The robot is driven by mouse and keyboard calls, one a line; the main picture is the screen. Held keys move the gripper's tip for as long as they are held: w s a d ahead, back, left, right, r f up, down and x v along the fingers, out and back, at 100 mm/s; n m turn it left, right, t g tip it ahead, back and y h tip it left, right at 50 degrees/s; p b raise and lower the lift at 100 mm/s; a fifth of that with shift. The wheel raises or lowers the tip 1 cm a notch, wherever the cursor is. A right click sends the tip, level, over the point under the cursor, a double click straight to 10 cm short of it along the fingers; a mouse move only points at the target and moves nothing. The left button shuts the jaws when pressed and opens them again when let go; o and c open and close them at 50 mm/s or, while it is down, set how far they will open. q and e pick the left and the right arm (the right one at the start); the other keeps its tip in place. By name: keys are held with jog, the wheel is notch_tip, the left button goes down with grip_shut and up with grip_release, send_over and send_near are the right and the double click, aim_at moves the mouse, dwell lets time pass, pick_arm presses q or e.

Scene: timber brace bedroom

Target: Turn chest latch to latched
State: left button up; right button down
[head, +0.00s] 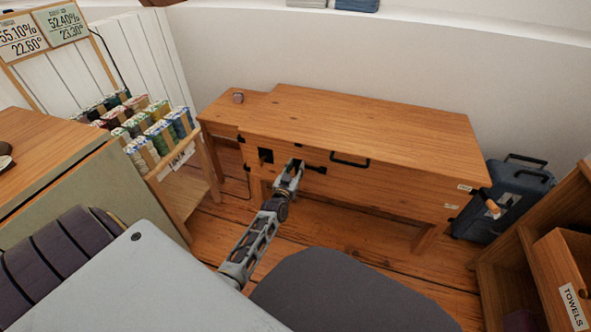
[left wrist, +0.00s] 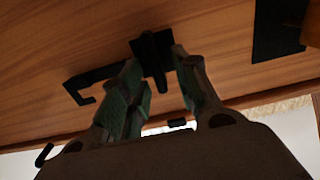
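The wooden chest (head: 390,125) stands against the wall in the head view, its lid down. A black latch piece (left wrist: 152,55) sticks out from the chest's wood in the left wrist view. A black hooked bracket (left wrist: 90,82) is to its left; it also shows in the head view (head: 317,169). My left gripper (head: 295,165) is at the chest's front. In the left wrist view its two fingers (left wrist: 160,72) are apart, on either side of the latch piece; I cannot tell whether they touch it. In the head view the gripper mostly hides this piece. My right gripper is out of view.
A black handle (head: 350,162) is right of the gripper on the chest. A rack of spools (head: 150,125) stands left, a dark blue suitcase (head: 510,195) right. A drawer labelled TOWELS (head: 565,270) is at lower right. Some wooden floor (head: 320,235) before the chest is clear.

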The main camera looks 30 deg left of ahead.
pick_arm(q)
grip_shut()
jog(key=shift+r+n+p, duration=0.1)
jog(key=shift+n+p, duration=0.25)
jog(key=shift+n, duration=0.05)
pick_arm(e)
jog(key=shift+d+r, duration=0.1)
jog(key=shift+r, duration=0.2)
pick_arm(q)
jog(key=shift+s+a+f+n+p, duration=0.1)
jog(key=shift+a+f+n+p, duration=0.15)
jog(key=shift+n, duration=2.5)
jog(key=shift+s+a+f+n+p, duration=0.15)
jog(key=shift+a+f+n, duration=0.15)
jog(key=shift+n, duration=2.5)
jog(key=shift+w+a+f+n+p, duration=0.1)
jog(key=shift+a+f+n+p, duration=0.15)
jog(key=shift+n, duration=2.5)
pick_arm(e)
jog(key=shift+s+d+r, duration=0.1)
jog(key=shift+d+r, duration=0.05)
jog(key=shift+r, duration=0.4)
